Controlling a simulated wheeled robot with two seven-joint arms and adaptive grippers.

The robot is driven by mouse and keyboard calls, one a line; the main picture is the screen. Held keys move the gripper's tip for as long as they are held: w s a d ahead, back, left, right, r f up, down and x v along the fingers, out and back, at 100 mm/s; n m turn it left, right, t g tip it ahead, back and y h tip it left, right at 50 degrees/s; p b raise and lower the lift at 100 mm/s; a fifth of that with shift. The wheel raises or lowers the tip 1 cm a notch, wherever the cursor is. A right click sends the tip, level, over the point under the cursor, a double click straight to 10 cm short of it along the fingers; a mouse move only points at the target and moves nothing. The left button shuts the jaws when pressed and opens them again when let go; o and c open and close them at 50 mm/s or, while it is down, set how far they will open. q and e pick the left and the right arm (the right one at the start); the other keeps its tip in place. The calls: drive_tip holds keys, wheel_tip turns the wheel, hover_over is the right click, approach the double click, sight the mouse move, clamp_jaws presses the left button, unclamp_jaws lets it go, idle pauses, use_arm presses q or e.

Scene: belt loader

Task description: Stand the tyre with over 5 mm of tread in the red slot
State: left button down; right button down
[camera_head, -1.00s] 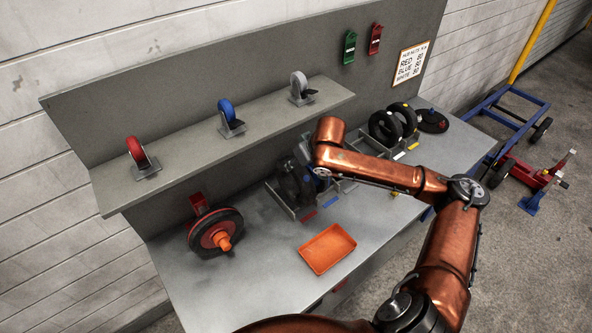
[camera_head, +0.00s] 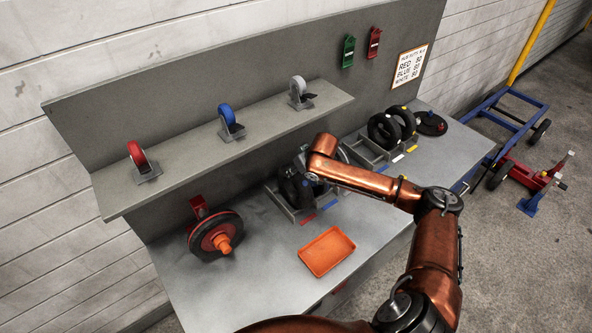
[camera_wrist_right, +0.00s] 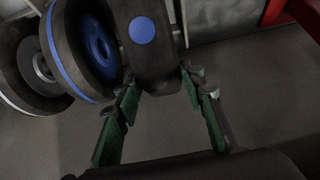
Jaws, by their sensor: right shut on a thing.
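My right gripper (camera_wrist_right: 160,85), with green-padded fingers, is shut on a dark tyre (camera_wrist_right: 143,62) seen edge-on with a blue dot on its tread. In the head view my right wrist (camera_head: 312,172) is over the near rack, and dark tyres (camera_head: 290,190) show there, partly hidden by it. The rack's front carries a red label (camera_head: 307,220) and a blue label (camera_head: 330,205). In the right wrist view a blue-rimmed wheel (camera_wrist_right: 98,45) and a pale-rimmed wheel (camera_wrist_right: 42,66) are left of the held tyre. I cannot tell whether the held tyre touches the rack. My left gripper is out of view.
An orange tray (camera_head: 327,251) lies on the bench front. Two black tyres (camera_head: 383,130) stand in the farther rack. Casters (camera_head: 228,122) sit on the shelf. A sign (camera_head: 409,64) hangs at right.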

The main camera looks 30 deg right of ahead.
idle(0.3)
drive_tip(key=shift+f, duration=0.4)
drive_tip(key=c, duration=1.3)
unclamp_jaws()
drive_tip(key=shift+o, duration=0.2)
drive_tip(key=shift+r, duration=0.35)
drive_tip(key=v, duration=1.2)
drive_tip(key=shift+b, duration=0.3)
drive_tip(key=shift+s+a, duration=0.1)
